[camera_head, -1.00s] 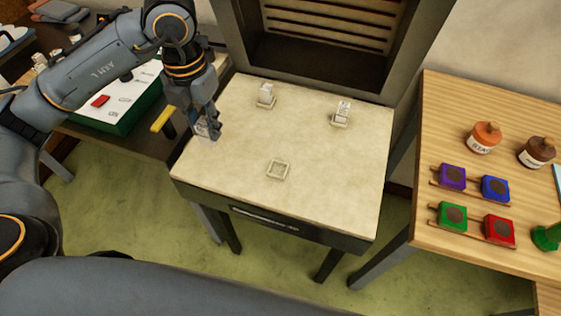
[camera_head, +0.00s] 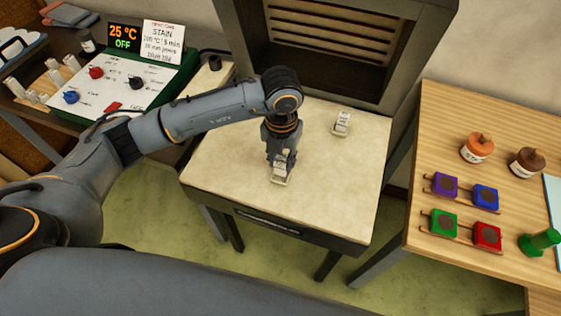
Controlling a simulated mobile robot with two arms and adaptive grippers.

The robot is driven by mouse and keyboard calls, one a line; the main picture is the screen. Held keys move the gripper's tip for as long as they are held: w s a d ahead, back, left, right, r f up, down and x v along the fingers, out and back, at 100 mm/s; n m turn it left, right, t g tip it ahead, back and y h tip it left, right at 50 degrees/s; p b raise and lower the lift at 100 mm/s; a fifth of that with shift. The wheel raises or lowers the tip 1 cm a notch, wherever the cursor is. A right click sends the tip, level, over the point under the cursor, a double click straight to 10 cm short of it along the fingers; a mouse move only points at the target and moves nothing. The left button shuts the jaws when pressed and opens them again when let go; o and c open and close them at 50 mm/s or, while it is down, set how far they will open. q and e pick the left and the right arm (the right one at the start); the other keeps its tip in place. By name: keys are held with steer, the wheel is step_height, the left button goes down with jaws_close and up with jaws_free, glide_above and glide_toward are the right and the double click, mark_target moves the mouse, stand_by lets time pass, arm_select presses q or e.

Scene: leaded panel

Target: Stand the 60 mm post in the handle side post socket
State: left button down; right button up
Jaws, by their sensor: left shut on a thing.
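My left gripper (camera_head: 281,162) points down over the front of the cream kiln shelf and is shut on a pale, small post (camera_head: 279,169). The post looks upright, at the handle side socket (camera_head: 283,182), a small square frame near the shelf's front edge. I cannot tell whether its foot is inside the socket or just above it. Another post (camera_head: 342,119) stands in a socket at the back right of the shelf. The back left post and socket are hidden behind my left arm. My right gripper is not in view.
The shelf (camera_head: 230,178) has a dark front with a handle, and the open kiln (camera_head: 335,60) stands behind it. A control panel (camera_head: 110,90) is at left. A wooden table (camera_head: 430,150) with jars and coloured blocks is at right.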

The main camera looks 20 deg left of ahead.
mark_target(281, 166)
arm_select(q)
step_height(281, 166, down, 2)
steer(key=shift+f+p, duration=0.1)
steer(key=shift+p, duration=0.4)
steer(key=shift+a+f, duration=0.1)
steer(key=shift+f, duration=0.15)
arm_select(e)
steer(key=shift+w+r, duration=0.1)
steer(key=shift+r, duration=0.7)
arm_select(q)
steer(key=shift+f, duration=0.1)
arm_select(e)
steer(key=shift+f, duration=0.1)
arm_select(q)
steer(key=shift+f+b, duration=0.15)
steer(key=shift+b, duration=0.2)
steer(key=c, duration=1.1)
jaws_free()
steer(key=shift+o, duration=0.2)
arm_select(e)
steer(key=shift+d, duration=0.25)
